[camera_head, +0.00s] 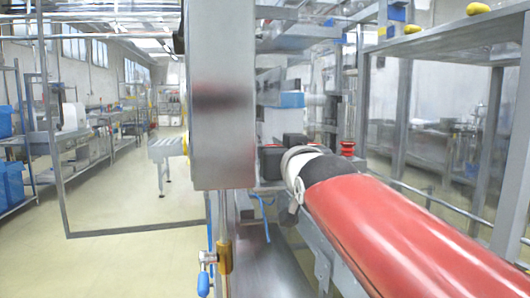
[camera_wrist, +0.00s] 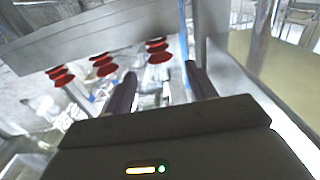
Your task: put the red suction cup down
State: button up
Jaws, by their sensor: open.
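Several red bellows-shaped suction cups hang in a row under a grey metal bar (camera_wrist: 100,32) in the wrist view. The rightmost suction cup (camera_wrist: 158,50) appears just beyond the gap between my fingertips; the middle one (camera_wrist: 103,64) and the left one (camera_wrist: 60,75) are left of my fingers. My gripper (camera_wrist: 160,72) is open, with its two dark fingers apart and nothing visibly held between them. In the head view my gripper (camera_head: 268,162) is partly hidden beside a grey upright housing. A red suction cup (camera_head: 347,148) also shows beyond my wrist there.
The large grey housing (camera_head: 222,95) stands close to my gripper on the left. A metal frame with shelves (camera_head: 450,42) stands on the right, with yellow items on top. Blue bins (camera_head: 10,185) sit at the far left. Open floor (camera_head: 120,260) lies at lower left.

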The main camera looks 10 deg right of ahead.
jog(key=s, duration=0.6)
jog(key=s+f+g, duration=0.4)
jog(key=s+f, duration=0.1)
jog(key=f, duration=0.6)
jog(key=s+f+g, duration=0.4)
jog(key=s+f, duration=0.2)
jog(key=f, duration=0.6)
jog(key=s+f+g, duration=0.4)
jog(key=s+f, duration=0.2)
jog(key=f, duration=0.5)
jog(key=shift+f, duration=0.25)
jog(key=shift+d, duration=0.1)
